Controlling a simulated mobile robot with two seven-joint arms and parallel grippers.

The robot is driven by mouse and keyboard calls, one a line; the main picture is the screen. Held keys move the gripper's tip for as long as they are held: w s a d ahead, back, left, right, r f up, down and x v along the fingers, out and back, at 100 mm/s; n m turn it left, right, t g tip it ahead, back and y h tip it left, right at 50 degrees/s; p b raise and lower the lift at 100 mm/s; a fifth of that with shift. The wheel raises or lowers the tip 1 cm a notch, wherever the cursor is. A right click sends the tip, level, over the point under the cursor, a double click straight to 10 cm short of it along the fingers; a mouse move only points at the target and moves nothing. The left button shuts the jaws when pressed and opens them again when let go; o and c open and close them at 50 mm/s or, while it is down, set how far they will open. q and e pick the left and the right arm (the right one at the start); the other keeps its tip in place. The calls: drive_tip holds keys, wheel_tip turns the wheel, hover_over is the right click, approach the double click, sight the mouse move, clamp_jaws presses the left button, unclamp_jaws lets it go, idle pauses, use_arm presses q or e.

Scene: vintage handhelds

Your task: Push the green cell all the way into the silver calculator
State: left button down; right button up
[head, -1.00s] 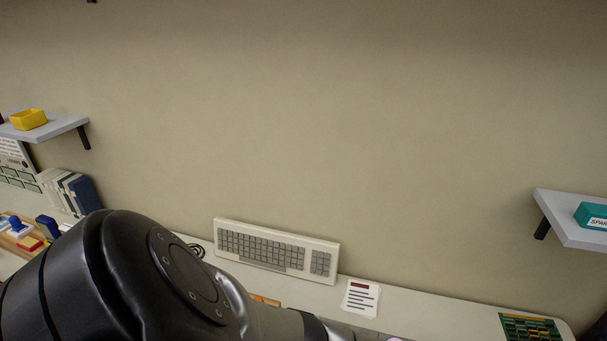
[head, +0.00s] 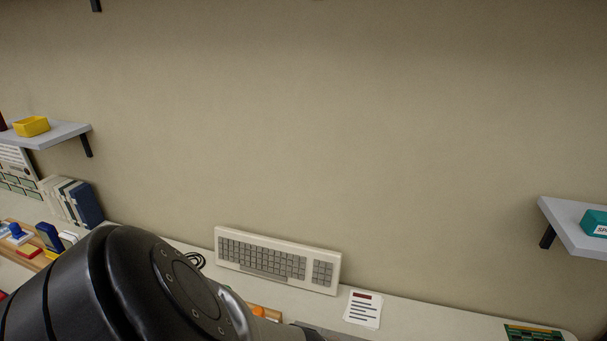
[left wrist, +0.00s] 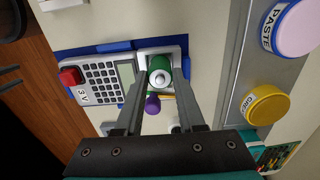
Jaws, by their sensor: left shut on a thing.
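The silver calculator (left wrist: 101,76) lies on a blue base in the left wrist view, with its keys at left and its screen in the middle. The green cell (left wrist: 157,63), with a silver end facing the camera, is at the calculator's right end. My left gripper (left wrist: 161,78) is shut on the green cell, one finger on each side. How deep the cell sits in the calculator cannot be told. In the head view my left arm hides the calculator and gripper.
A purple object (left wrist: 152,104) shows between my fingers, near the calculator. A keyboard (head: 277,260) and a printed card (head: 362,309) are at the wall. Shelves hang left and right.

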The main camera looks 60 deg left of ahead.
use_arm(q)
drive_tip(key=shift+f, duration=0.3)
drive_tip(key=shift+c, duration=2.2)
unclamp_jaws()
drive_tip(key=shift+c, duration=1.3)
wheel_tip(320, 180, up, 7)
drive_tip(key=p, duration=0.7)
drive_tip(key=shift+r, duration=0.1)
